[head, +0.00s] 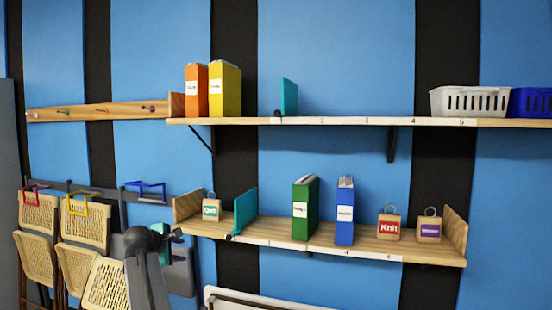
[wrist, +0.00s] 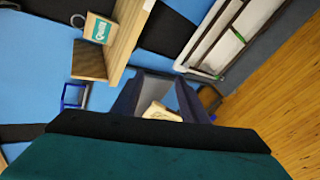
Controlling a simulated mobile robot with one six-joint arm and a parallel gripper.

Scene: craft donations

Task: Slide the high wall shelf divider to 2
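The high wall shelf (head: 330,122) is the upper plank in the head view. Its teal divider (head: 290,96) stands upright right of the binders, with a dark knob at its lower front. The divider is near the left part of the numbered strip; the digit below it is too small to read surely. My gripper (head: 174,234) is low at the left, in front of the wall and below the high shelf, well apart from the divider. In the wrist view my gripper (wrist: 160,98) has its fingers apart, with nothing clearly held; the high shelf's divider is not visible there.
Orange (head: 196,91) and yellow (head: 225,90) binders stand left of the divider; a white basket (head: 468,101) and blue basket (head: 531,102) stand far right. The lower shelf (head: 330,240) has another teal divider (head: 245,209), binders and tagged blocks. Folding chairs (head: 77,225) hang lower left.

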